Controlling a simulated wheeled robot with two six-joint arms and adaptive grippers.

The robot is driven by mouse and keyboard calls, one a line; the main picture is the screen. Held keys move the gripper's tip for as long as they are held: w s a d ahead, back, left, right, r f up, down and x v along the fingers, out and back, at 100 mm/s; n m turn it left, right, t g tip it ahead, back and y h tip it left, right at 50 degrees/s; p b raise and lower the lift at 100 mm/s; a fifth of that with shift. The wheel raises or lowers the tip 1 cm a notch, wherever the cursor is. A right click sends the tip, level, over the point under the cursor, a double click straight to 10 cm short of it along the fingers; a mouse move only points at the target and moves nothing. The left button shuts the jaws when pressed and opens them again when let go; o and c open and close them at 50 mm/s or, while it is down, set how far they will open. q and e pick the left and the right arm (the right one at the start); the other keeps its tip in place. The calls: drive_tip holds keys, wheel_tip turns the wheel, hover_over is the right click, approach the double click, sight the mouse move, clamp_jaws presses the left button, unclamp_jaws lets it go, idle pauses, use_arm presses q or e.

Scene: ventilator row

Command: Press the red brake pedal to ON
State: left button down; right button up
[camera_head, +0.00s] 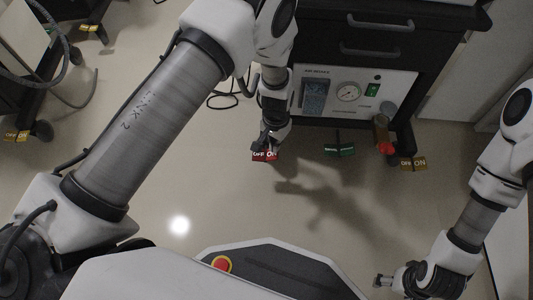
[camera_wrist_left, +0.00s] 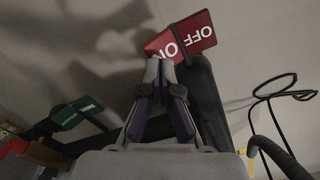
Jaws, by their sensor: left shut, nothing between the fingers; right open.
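The red brake pedal (camera_head: 262,157), lettered OFF and ON, sits low at the front left foot of the dark ventilator cart. In the left wrist view the red pedal (camera_wrist_left: 196,32) lies just beyond my fingertips. My left gripper (camera_head: 266,147) points down over the pedal. Its closed, empty fingertips (camera_wrist_left: 160,66) are at the edge of the ON half. I cannot tell whether they touch it or which way the pedal is tilted. My right gripper (camera_head: 380,281) is open and empty, low at the right, far from the pedal.
The cart (camera_head: 345,70) carries a panel with a gauge (camera_head: 348,92) and a green switch (camera_head: 372,90). A dark cable (camera_head: 222,101) hangs left of my gripper. The front floor is clear.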

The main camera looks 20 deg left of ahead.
use_arm(q)
drive_tip(key=shift+f+b, duration=0.75)
drive_tip(key=shift+f, duration=0.9)
wheel_tip(320, 180, up, 7)
drive_tip(key=p, duration=0.8)
drive_tip(key=shift+r, duration=0.2)
drive_tip(key=shift+f, duration=0.15)
